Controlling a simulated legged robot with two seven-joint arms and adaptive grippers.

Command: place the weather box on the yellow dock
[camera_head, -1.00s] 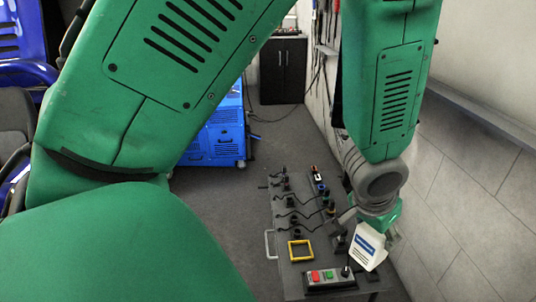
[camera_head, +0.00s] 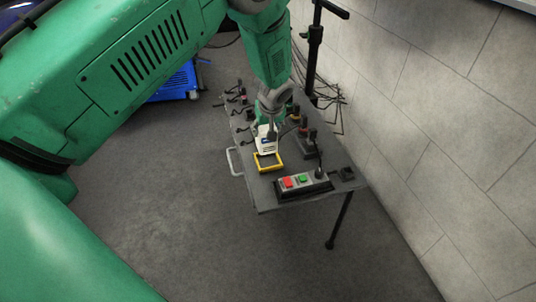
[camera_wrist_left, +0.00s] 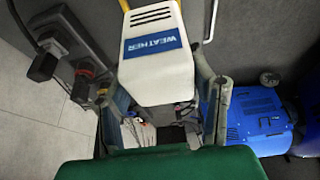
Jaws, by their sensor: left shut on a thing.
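The weather box (camera_head: 266,141) is white with a blue label. In the left wrist view the box (camera_wrist_left: 155,72) fills the space between my fingers, its label reading WEATHER. My left gripper (camera_head: 265,126) is shut on it. The yellow dock (camera_head: 268,168) is a square frame on the grey table. In the head view the box overlaps the dock's far part; I cannot tell whether it touches the dock. In the left wrist view a bit of yellow shows at the top edge, mostly hidden by the box. My right gripper is not in view.
A control box with red and green buttons (camera_head: 303,184) sits at the table's near edge. Several dark plugs with cables stand on the table (camera_head: 250,190) behind and right of the dock. A tiled wall (camera_head: 440,130) rises at the right. A blue machine (camera_head: 178,84) stands behind.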

